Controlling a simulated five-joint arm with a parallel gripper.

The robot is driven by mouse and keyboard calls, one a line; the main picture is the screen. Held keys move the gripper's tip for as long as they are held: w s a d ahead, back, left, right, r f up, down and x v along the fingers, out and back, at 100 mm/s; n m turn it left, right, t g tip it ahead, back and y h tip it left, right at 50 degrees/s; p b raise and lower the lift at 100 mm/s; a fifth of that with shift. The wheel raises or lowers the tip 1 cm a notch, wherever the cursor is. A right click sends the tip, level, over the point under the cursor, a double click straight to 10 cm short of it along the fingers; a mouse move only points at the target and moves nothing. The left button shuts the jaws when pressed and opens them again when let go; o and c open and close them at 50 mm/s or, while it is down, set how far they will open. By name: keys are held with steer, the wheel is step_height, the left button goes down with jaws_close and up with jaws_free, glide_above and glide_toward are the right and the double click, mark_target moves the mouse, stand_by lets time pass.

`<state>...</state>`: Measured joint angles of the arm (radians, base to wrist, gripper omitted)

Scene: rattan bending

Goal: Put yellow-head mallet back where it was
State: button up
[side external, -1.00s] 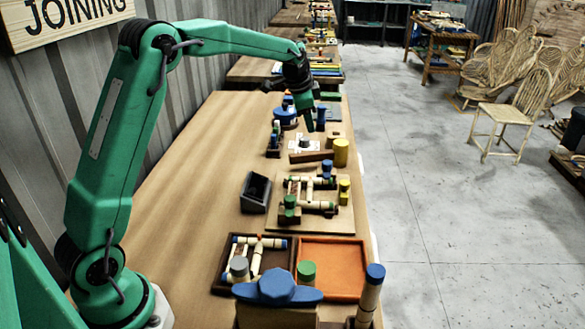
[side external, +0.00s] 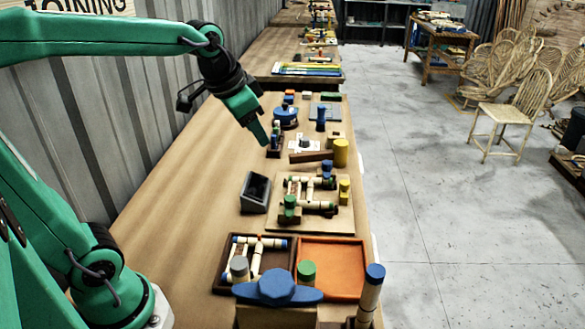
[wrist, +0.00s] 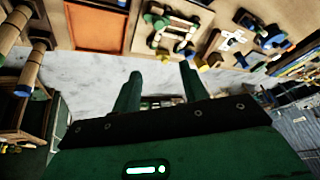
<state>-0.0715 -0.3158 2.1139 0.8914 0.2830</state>
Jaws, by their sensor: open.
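The yellow-head mallet (side external: 341,152) lies on the table near its right edge, its brown handle pointing left. Its yellow head also shows in the wrist view (wrist: 214,59). My gripper (side external: 262,138) is tilted in the air over the table, left of the mallet and apart from it. In the wrist view its two fingers (wrist: 160,85) are spread with nothing between them.
Nearer than the mallet is a jig board (side external: 345,220) with a small frame and a yellow peg. A dark open box (side external: 255,192) stands left of it. An orange tray (side external: 332,268) is nearer still. The table's left side is clear.

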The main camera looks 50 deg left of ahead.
steer(key=s+d+f+n, duration=0.1)
steer(key=s+f, duration=0.1)
steer(key=s, duration=0.4)
steer(key=s+d+f+n, duration=0.1)
steer(key=s+f, duration=0.1)
steer(key=s, duration=0.4)
steer(key=shift+s+d+f, duration=0.15)
steer(key=shift+d+f, duration=0.05)
steer(key=shift+d, duration=0.05)
stand_by(0.5)
